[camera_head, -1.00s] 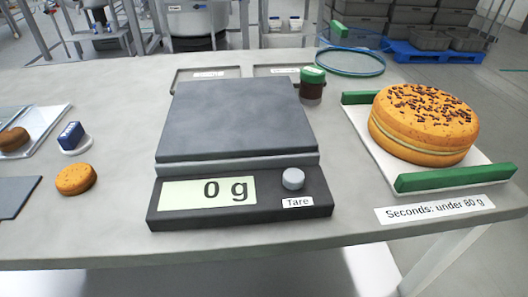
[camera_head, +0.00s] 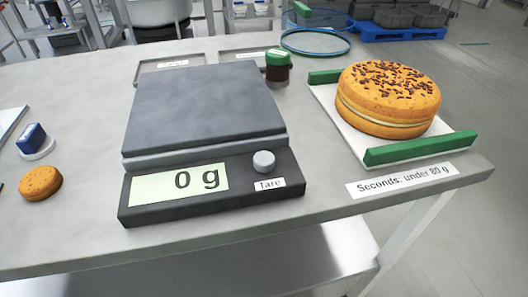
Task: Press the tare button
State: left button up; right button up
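The scale (camera_head: 208,110) stands on the grey table in the head view, with its flat dark weighing plate empty. Its display (camera_head: 180,184) reads 0 g. The round grey tare button (camera_head: 263,161) sits on the front panel at the right, above a white "Tare" label (camera_head: 269,184). Neither of my grippers is in view, and nothing touches the button.
A large filled round (camera_head: 388,95) with brown sprinkles lies on a white tray with green end bars (camera_head: 420,148), by a "Seconds: under 80 g" label (camera_head: 402,181). A green-lidded jar (camera_head: 278,67) stands behind the scale. A small round biscuit (camera_head: 40,182) and blue block (camera_head: 31,138) are left.

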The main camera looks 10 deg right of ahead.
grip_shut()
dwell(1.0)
